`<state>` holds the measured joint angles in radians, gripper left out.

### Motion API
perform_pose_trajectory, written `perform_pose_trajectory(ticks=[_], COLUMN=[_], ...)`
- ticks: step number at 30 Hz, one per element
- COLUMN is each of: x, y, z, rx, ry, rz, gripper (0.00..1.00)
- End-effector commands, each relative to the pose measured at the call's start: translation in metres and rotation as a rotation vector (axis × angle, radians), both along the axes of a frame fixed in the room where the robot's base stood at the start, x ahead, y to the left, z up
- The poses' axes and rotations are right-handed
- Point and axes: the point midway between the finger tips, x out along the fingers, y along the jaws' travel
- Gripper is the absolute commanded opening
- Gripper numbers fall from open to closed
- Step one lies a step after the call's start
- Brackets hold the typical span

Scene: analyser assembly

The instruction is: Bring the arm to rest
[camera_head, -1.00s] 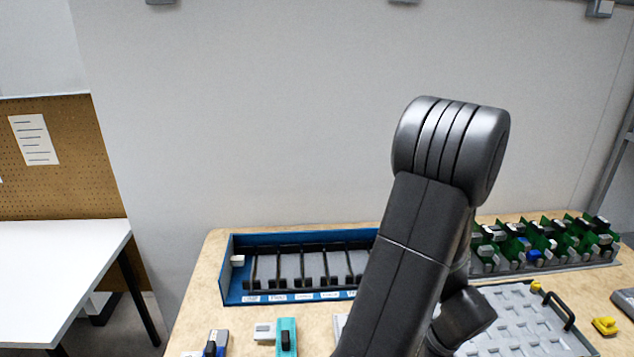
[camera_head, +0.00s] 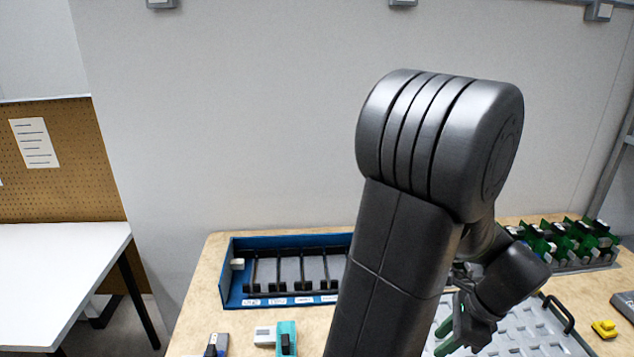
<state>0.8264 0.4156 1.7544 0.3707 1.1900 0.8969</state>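My arm (camera_head: 400,260) rises from the bottom of the head view, bent at a large dark joint. Its far end comes down on the right to my gripper (camera_head: 462,332), which hangs over the left part of the grey tray (camera_head: 535,335). Green shows at the gripper's end; I cannot tell whether it is part of the gripper or a held piece. I also cannot tell whether the fingers are open or shut.
A blue rack (camera_head: 232,288) with black dividers stands at the back left of the wooden table (camera_head: 205,320). Green circuit boards (camera_head: 565,238) stand in a row at the back right. A teal piece (camera_head: 287,335) lies in front, a yellow piece (camera_head: 604,328) at right.

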Motion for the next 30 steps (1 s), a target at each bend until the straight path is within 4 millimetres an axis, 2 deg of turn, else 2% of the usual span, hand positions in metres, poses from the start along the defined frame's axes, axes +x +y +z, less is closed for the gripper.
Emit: perform_pose_trajectory(ticks=[1, 3, 22, 30], x=[-0.001, 0.0, 0.016, 0.019], y=[-0.004, 0.004, 0.049, 0.048], z=[0.01, -0.009, -0.123, -0.122], rx=[-0.003, 0.006, 0.004, 0.001], ry=[-0.003, 0.005, 0.005, 0.002], rz=[-0.002, 0.002, 0.002, 0.389], gripper=[0.32, 0.32, 0.32, 0.32])
